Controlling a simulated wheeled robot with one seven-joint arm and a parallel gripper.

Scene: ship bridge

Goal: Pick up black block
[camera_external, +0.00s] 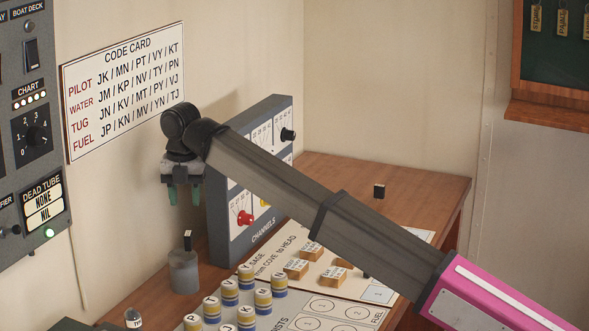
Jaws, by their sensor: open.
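A small black block (379,192) stands upright on the far right part of the brown wooden table (425,190), with a pale mark on its top. My gripper (184,195) points down at the left, with its two teal fingers apart and nothing between them. It is far to the left of the black block, across the grey channels box. Another small dark upright piece (188,241) shows at the top of a grey cylinder (184,272) below my gripper. A further dark bit (366,276) is partly hidden beside my arm.
A grey box labelled CHANNELS (245,225) with knobs stands close right of my gripper. Several blue, white and yellow cylinders (246,278) and wooden blocks (296,268) occupy the front. The table around the black block is clear.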

